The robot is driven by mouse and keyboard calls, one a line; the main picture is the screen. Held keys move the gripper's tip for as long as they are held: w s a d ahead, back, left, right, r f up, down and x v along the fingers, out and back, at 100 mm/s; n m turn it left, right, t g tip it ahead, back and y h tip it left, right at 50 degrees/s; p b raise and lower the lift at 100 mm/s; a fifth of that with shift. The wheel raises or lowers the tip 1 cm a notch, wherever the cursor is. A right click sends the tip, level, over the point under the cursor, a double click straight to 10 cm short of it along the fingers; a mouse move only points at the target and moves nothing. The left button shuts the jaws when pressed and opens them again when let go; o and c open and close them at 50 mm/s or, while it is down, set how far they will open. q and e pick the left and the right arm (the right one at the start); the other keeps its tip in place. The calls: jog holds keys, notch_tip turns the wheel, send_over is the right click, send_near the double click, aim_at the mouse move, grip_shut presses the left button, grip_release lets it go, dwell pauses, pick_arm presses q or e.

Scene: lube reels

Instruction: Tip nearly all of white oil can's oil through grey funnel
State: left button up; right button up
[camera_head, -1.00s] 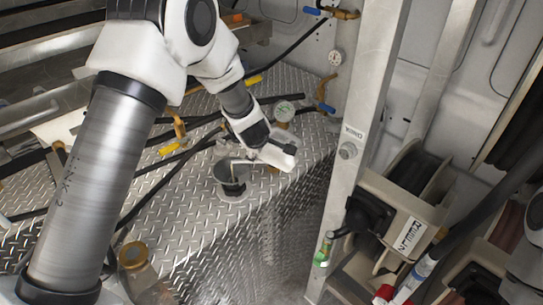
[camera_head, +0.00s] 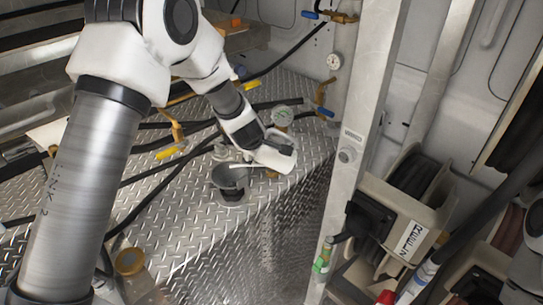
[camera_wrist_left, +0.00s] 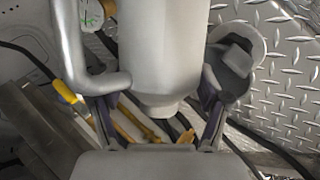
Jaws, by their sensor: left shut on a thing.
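The white oil can (camera_head: 274,159) is in my left gripper (camera_head: 262,144), just above and to the right of the grey funnel. The can is tilted, and its thin spout reaches left over the funnel mouth. The grey funnel (camera_head: 230,178) stands upright on the tread-plate deck. In the left wrist view, the pale can body (camera_wrist_left: 158,50) with its side handle lies between the fingers of the left gripper (camera_wrist_left: 156,100), and the funnel (camera_wrist_left: 232,65) is to its right. I cannot see any oil flow. My right gripper is out of the picture.
A pressure gauge (camera_head: 282,116) and yellow-handled valves (camera_head: 172,150) with black hoses lie behind and left of the can. A grey upright post (camera_head: 358,150) and hose reels (camera_head: 395,225) stand to the right. The tread plate (camera_head: 215,245) in front is clear.

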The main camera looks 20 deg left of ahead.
pick_arm(q)
jog(key=b, duration=0.2)
jog(key=shift+a+h+b, duration=0.3)
jog(key=shift+a, duration=0.05)
jog(key=shift+s+a+r+b, duration=0.1)
jog(key=shift+s+r+b, duration=0.05)
jog(key=shift+b, duration=0.2)
jog(key=shift+a+r, duration=0.1)
jog(key=shift+r, duration=0.2)
